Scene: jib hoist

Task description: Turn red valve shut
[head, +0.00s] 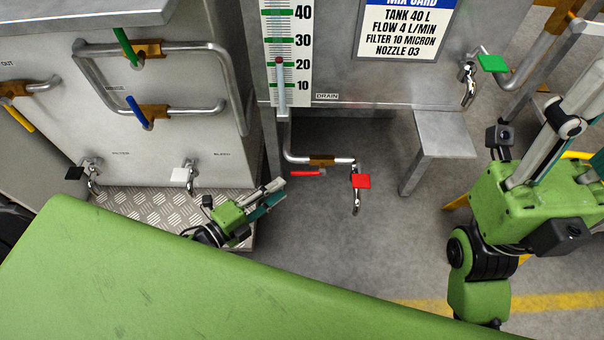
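A red lever handle (308,173) sits just below a brass valve body (322,162) on the drain pipe under the grey tank. The lever lies nearly horizontal, along the pipe. A tap with a square red handle (361,181) hangs at the pipe's right end. My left gripper (281,190) is just left of and slightly below the red lever in the picture, pointing up-right. Its two fingers look apart, with nothing between them; it appears not to touch the lever. My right arm's green gripper end (530,195) is at the right; its finger state is unclear.
Left panel pipes carry green (124,43), blue (137,111) and yellow (18,118) levers. Black (75,173) and white (181,174) taps sit above a tread plate (150,207). A green-handled tap (492,63) is above a grey bracket (440,135). Floor below the drain is clear.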

